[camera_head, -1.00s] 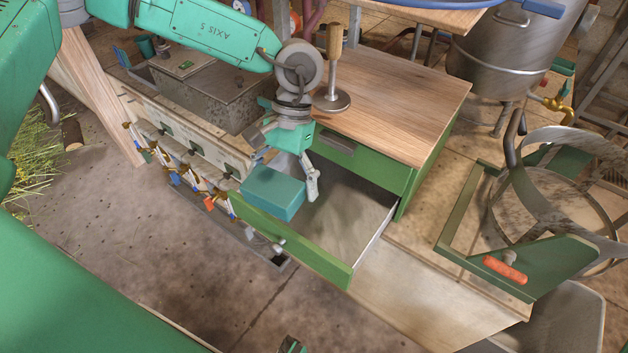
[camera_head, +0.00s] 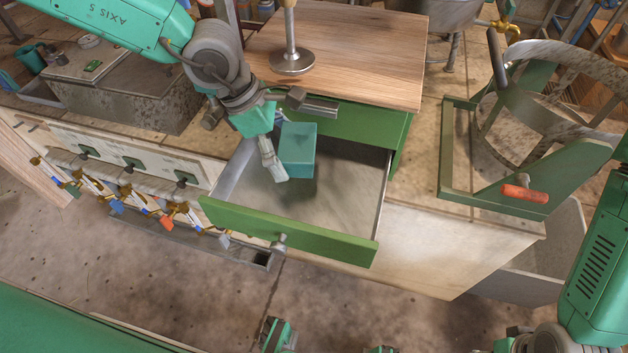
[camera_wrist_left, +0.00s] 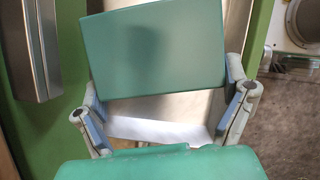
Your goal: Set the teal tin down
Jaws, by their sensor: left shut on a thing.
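The teal tin (camera_head: 298,150) is a box-shaped tin held over the open green drawer (camera_head: 300,232). My left gripper (camera_head: 279,158) is shut on it. In the left wrist view the tin (camera_wrist_left: 158,48) sits between the two fingers of my left gripper (camera_wrist_left: 165,108), with the bare metal drawer floor behind it. I cannot tell whether the tin's underside touches the drawer floor (camera_head: 330,195). A green arm of mine shows at the right edge of the head view, but I cannot make out its gripper clearly.
A wooden top (camera_head: 350,50) with a metal-based press (camera_head: 291,60) stands above the drawer. A green frame with a round drum and red handle (camera_head: 525,193) stands to the right. Valves with coloured tags (camera_head: 165,220) line the front left. The drawer's right part is empty.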

